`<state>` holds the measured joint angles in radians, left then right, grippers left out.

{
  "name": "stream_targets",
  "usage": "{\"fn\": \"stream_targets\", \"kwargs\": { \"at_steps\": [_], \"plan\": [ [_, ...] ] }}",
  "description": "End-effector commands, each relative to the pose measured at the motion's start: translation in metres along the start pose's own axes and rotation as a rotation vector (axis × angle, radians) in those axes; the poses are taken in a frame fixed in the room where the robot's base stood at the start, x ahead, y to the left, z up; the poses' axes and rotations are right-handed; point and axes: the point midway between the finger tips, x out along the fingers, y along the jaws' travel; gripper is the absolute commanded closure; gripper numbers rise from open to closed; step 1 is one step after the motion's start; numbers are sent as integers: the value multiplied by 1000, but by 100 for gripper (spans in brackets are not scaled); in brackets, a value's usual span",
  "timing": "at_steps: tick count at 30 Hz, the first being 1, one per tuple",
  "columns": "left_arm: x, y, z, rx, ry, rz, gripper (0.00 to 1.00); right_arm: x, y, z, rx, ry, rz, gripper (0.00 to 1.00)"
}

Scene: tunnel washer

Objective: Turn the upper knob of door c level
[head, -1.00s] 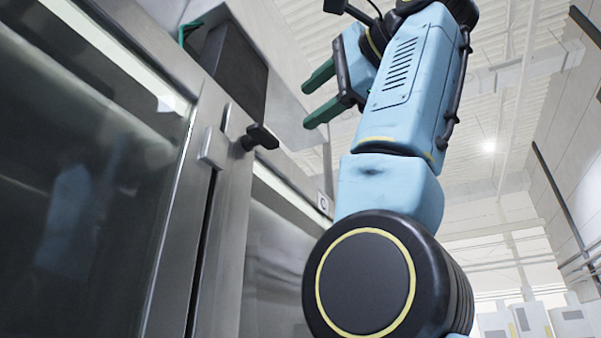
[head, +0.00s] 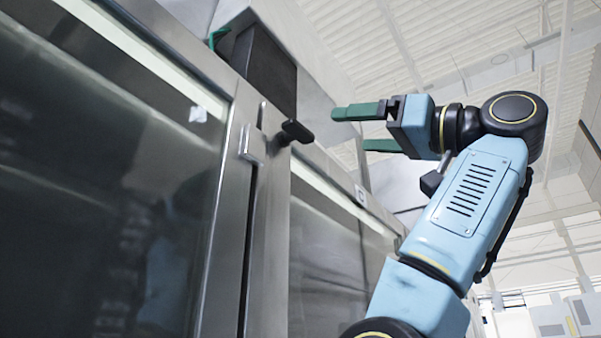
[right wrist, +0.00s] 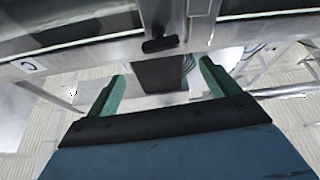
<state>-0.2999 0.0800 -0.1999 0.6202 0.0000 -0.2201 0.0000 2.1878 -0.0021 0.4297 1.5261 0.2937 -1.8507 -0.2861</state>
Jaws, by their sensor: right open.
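The black knob (head: 296,131) sits at the upper edge of the door frame in the head view, close to the door with the small C label (head: 360,196). Its handle sticks out and looks slightly tilted there. In the right wrist view the knob (right wrist: 160,44) lies ahead of the fingers, with the C label (right wrist: 28,66) to its left. My right gripper (head: 358,129) is open and empty, its green fingers pointing left toward the knob with a gap between. The fingers also show in the right wrist view (right wrist: 163,93). My left gripper is not in view.
A metal latch plate (head: 251,145) is beside the knob on the frame. A dark box (head: 265,70) stands above the doors. Large glass door panels (head: 90,190) fill the left. Open air lies to the right of the washer.

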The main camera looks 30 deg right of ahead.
Motion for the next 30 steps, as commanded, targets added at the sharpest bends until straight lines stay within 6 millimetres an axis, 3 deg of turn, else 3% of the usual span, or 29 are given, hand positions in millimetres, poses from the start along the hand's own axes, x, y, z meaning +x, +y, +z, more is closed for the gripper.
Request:
{"fn": "stream_targets", "kwargs": {
  "at_steps": [12, 18, 24, 30],
  "plan": [
    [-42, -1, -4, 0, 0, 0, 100, 84, -1, -3, 5, -7, -3, 13],
    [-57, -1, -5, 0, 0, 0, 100, 115, 0, -2, 5, -6, -1, 13],
    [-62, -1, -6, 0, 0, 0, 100, 128, -1, 0, 4, -4, 0, 13],
    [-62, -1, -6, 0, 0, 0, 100, 129, 0, 0, 4, -3, 1, 13]
  ]
}}
